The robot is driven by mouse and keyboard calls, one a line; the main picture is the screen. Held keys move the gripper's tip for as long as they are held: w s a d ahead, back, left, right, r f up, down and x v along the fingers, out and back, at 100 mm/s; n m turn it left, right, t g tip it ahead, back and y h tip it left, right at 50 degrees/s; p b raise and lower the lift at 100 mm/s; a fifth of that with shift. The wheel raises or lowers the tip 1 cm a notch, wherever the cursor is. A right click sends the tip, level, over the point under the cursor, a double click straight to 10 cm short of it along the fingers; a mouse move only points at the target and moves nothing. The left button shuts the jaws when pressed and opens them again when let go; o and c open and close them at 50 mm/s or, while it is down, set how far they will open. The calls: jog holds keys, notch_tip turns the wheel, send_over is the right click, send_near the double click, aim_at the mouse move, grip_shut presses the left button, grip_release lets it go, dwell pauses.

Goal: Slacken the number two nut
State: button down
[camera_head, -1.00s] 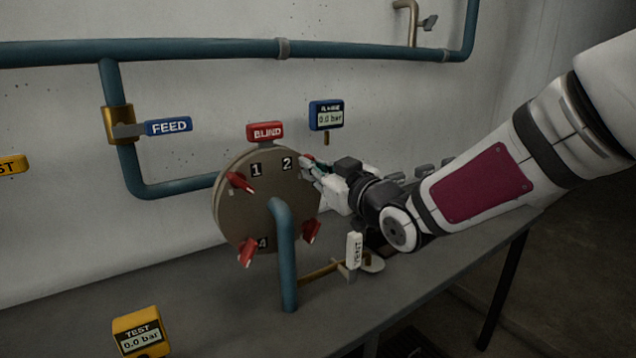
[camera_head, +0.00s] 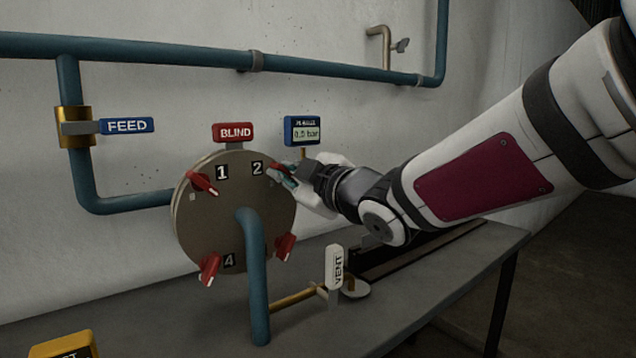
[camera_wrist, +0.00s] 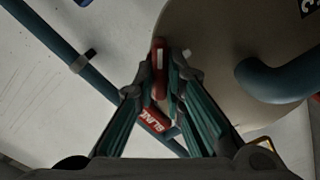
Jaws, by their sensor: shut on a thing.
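The round grey-brown cover plate (camera_head: 222,222) carries red winged nuts, with number labels beside them. The number two nut (camera_head: 273,168) is at the plate's upper right, next to the label 2, and mostly hidden by my gripper. My gripper (camera_head: 283,173) reaches it from the right. In the wrist view the red nut (camera_wrist: 158,58) stands between the fingertips (camera_wrist: 160,72), which are shut on it. The nut near label 1 (camera_head: 203,184) points down to the right. The lower left nut (camera_head: 210,267) is by label 4, and another nut (camera_head: 285,246) is at the lower right.
A blue pipe (camera_head: 252,280) runs from the plate's middle down to the bench (camera_head: 150,310). The white VENT handle (camera_head: 334,267) stands below my arm. A red BLIND tag (camera_head: 233,132) and a blue gauge (camera_head: 303,131) reading 0.0 bar sit above. The FEED valve (camera_head: 126,126) is left.

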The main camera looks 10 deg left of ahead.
dwell(0.5)
jog(key=c, duration=1.7)
grip_release()
jog(key=shift+o, duration=0.2)
jog(key=v, duration=1.2)
jog(key=shift+w, duration=0.1)
